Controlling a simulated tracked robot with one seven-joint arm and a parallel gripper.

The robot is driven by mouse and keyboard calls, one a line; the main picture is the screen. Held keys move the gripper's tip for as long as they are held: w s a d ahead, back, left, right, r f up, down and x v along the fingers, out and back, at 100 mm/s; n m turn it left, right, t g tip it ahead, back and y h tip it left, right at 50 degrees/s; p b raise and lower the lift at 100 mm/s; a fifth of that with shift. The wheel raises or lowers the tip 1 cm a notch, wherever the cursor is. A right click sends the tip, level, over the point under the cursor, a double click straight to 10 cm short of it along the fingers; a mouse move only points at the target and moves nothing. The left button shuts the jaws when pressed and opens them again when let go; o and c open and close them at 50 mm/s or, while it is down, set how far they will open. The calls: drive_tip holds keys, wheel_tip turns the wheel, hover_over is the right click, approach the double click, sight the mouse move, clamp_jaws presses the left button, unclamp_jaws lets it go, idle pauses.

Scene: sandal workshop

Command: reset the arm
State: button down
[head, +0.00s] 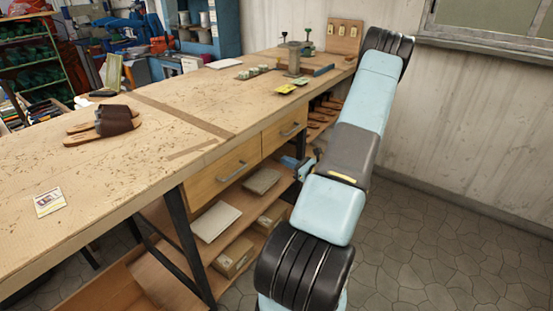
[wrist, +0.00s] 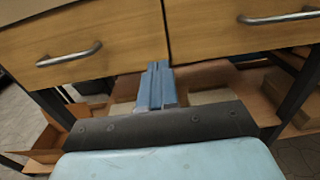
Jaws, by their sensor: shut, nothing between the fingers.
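My arm rises at the right in the head view, bends at the top and comes down in front of the workbench (head: 160,105). My gripper (head: 305,168) shows only in part beside the arm, near the bench's drawer front and shelf. In the wrist view my gripper (wrist: 157,82) has its blue fingers together with nothing between them. It points toward the gap between two wooden drawers, the left drawer (wrist: 95,40) and the right drawer (wrist: 225,28). I cannot tell how far the fingertips are from the drawers.
Brown sandals (head: 115,120) and a small card (head: 48,202) lie on the bench. Yellow cards (head: 285,88) and a metal cylinder (head: 294,58) are farther back. Boxes (head: 235,255) sit on the lower shelf. The tiled floor (head: 430,250) at right is clear.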

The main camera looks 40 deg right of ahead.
drive_tip(key=shift+v, duration=1.45)
drive_tip(key=shift+d, duration=0.1)
drive_tip(key=a+r+n+g+y, duration=0.3)
drive_tip(key=a+r+n+g, duration=0.55)
drive_tip(key=a, duration=0.45)
drive_tip(key=a+r+n+g+y, duration=0.3)
drive_tip(key=a+r+n+g, duration=0.2)
drive_tip(key=a+r+n, duration=0.7)
drive_tip(key=s+a+r+n+t+h, duration=0.1)
drive_tip(key=s+a+r+n+h, duration=0.4)
drive_tip(key=s, duration=0.4)
drive_tip(key=s+a+r+n+h, duration=0.5)
drive_tip(key=s+r+n, duration=0.2)
drive_tip(key=s+r, duration=0.2)
drive_tip(key=shift+r+t+h, duration=0.3)
drive_tip(key=shift+r+t, duration=0.05)
drive_tip(key=shift+r, duration=0.45)
drive_tip(key=shift+s+n, duration=0.15)
drive_tip(key=shift+n, duration=0.1)
